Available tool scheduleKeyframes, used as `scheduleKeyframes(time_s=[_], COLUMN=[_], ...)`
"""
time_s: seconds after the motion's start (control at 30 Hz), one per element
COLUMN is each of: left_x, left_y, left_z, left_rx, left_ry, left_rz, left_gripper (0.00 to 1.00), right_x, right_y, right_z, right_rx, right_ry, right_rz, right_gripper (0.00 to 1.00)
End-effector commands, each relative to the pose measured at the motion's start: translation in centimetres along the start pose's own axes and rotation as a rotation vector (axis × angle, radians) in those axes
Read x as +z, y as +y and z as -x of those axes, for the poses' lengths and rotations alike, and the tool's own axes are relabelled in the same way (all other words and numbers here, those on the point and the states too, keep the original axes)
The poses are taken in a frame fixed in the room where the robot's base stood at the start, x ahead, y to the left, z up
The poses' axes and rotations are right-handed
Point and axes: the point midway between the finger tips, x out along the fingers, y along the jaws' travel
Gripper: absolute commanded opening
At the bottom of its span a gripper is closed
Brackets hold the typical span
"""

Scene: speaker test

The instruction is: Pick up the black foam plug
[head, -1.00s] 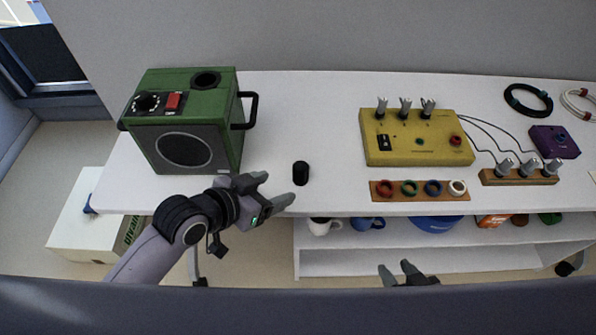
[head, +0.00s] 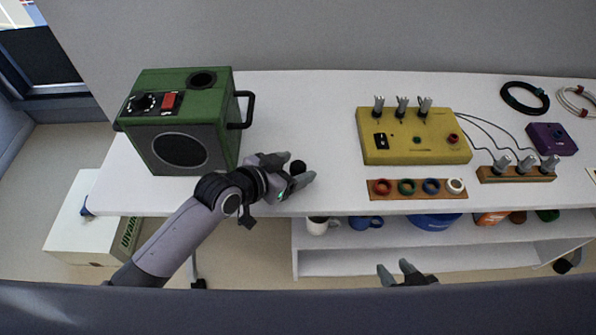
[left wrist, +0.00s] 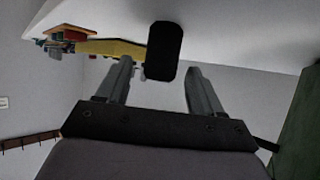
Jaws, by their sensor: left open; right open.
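The black foam plug (head: 298,166) stands on the white table, right of the green speaker box (head: 180,122). My left gripper (head: 299,168) is open at the plug, and its fingers partly hide the plug in the head view. In the left wrist view the plug (left wrist: 163,50) shows just beyond and between the two open fingertips (left wrist: 160,72); I cannot tell whether either finger touches it. My right gripper (head: 393,270) is open and empty, low in the head view in front of the shelf.
A yellow panel (head: 414,137) with knobs stands right of the plug, and a wooden strip with coloured rings (head: 418,190) lies before it. Coiled cables (head: 525,97) and a purple box (head: 551,139) are far right. The table between plug and panel is clear.

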Motion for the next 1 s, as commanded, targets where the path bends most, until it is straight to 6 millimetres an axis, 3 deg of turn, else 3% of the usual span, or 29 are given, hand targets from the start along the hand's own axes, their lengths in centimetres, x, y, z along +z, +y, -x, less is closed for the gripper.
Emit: scheduleKeyframes(time_s=[0.27, 0.33, 0.47, 0.83, 1.0], left_x=[0.0, 0.0, 0.0, -0.1, -1.0], left_y=[0.1, 0.1, 0.0, 0.0, 0.0], left_z=[-0.2, -0.2, -0.2, -0.2, 0.3], left_rx=[0.001, 0.001, 0.001, 0.000, 0.001], left_ry=[0.000, 0.000, 0.000, -0.001, 0.001], left_rz=[0.000, 0.000, 0.000, 0.000, 0.000], left_gripper=[0.67, 0.51, 0.08, 0.07, 0.07], right_x=[0.0, 0.0, 0.0, 0.0, -0.2], right_y=[0.0, 0.0, 0.0, 0.0, 0.0], right_z=[0.0, 0.0, 0.0, 0.0, 0.1], right_rx=[0.000, 0.000, 0.000, 0.000, 0.000], right_ry=[0.000, 0.000, 0.000, 0.000, 0.000], right_rz=[0.000, 0.000, 0.000, 0.000, 0.000], right_gripper=[0.43, 0.43, 0.43, 0.43, 0.43])
